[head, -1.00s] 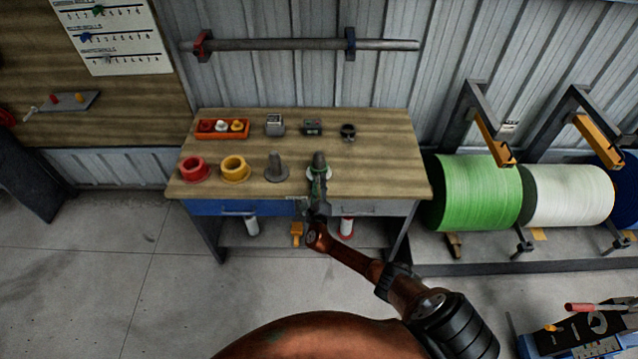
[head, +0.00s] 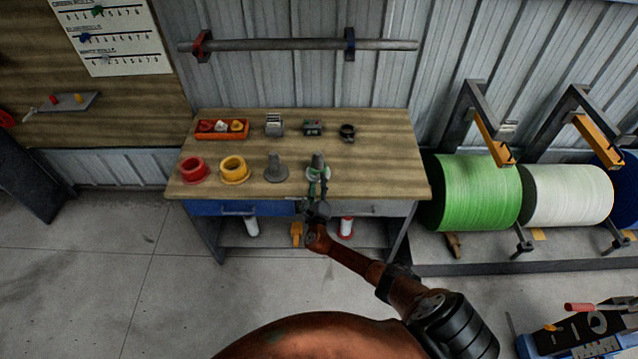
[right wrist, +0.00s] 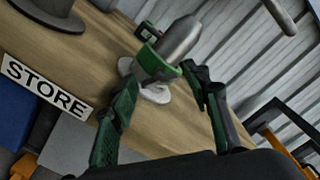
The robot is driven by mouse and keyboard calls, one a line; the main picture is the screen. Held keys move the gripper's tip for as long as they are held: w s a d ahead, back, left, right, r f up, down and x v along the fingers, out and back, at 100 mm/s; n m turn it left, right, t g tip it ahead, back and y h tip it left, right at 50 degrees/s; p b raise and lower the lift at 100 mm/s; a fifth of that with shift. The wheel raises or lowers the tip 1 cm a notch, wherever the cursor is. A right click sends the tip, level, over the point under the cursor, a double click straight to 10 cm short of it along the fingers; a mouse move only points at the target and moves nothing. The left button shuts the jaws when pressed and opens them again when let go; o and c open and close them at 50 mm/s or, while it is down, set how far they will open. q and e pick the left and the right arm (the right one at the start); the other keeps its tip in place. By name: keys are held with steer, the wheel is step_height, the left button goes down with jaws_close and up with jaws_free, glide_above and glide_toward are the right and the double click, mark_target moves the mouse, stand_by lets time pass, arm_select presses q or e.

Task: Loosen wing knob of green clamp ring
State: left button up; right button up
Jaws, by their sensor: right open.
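The green clamp ring (right wrist: 160,68) sits around a grey tapered post (right wrist: 182,40), which stands on a white round base (right wrist: 152,94) on the workbench. In the head view the same post (head: 317,160) stands near the bench's front edge, and the ring is hard to tell from my fingers. My right gripper (head: 317,188) reaches in from the front. In the right wrist view my right gripper (right wrist: 158,80) is open, with its green-faced fingers on either side of the ring and base. I cannot make out the wing knob clearly or tell any contact. My left gripper is not in view.
Another grey post (head: 276,168), a yellow ring (head: 234,170) and a red ring (head: 193,170) stand to the left on the workbench (head: 375,182). An orange tray (head: 222,130) and small devices sit behind. A green roll (head: 475,190) stands to the right.

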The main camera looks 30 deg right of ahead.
steer(key=v, duration=0.6)
steer(key=shift+s+d+f, duration=0.1)
steer(key=shift+s+f, duration=0.05)
steer(key=shift+f, duration=0.15)
steer(key=shift+s+a+r, duration=0.25)
steer(key=shift+s+a, duration=0.15)
steer(key=shift+s, duration=0.2)
